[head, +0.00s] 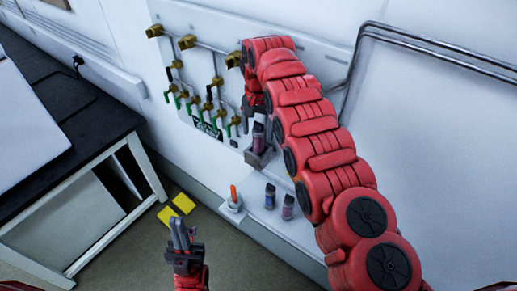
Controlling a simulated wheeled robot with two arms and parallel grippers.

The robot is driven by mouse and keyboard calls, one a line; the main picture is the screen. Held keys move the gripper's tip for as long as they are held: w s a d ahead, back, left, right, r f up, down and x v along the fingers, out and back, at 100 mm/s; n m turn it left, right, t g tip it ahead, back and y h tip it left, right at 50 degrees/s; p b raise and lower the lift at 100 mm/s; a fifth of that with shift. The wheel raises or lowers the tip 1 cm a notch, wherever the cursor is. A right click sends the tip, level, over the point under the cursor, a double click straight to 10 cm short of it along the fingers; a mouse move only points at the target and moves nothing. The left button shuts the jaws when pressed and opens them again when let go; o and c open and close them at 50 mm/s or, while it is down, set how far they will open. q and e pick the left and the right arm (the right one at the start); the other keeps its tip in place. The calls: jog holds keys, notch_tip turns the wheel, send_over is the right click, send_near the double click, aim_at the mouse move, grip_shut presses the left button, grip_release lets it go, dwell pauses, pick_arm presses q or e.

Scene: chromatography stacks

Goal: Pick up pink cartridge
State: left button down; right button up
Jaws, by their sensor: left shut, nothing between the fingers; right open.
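A pink cartridge (258,143) with a dark top stands upright in a small grey holder (258,160) by the wall panel. A second pinkish-purple cartridge (288,209) stands on the white ledge (298,232), beside a blue cartridge (270,197). My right gripper (256,114) is open and points down just above the cartridge in the holder. Its fingers are small and partly hidden, and I cannot tell whether they touch the cartridge. My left gripper (180,232) is shut and empty, low in the picture, away from the cartridges.
Brass and green valves (190,98) and pipes cover the wall panel. A black-topped bench (60,120) stands at left.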

aim_at(259, 142)
jog(key=shift+w+d+f+p, duration=0.15)
jog(key=shift+f+p, duration=0.15)
jog(key=shift+p, duration=0.3)
jog(key=shift+s+f+p, duration=0.2)
jog(key=shift+f+p, duration=0.1)
jog(key=shift+f, duration=0.05)
jog(key=f+p, duration=0.2)
jog(key=shift+s+f, duration=0.2)
jog(key=shift+f, duration=0.7)
grip_shut()
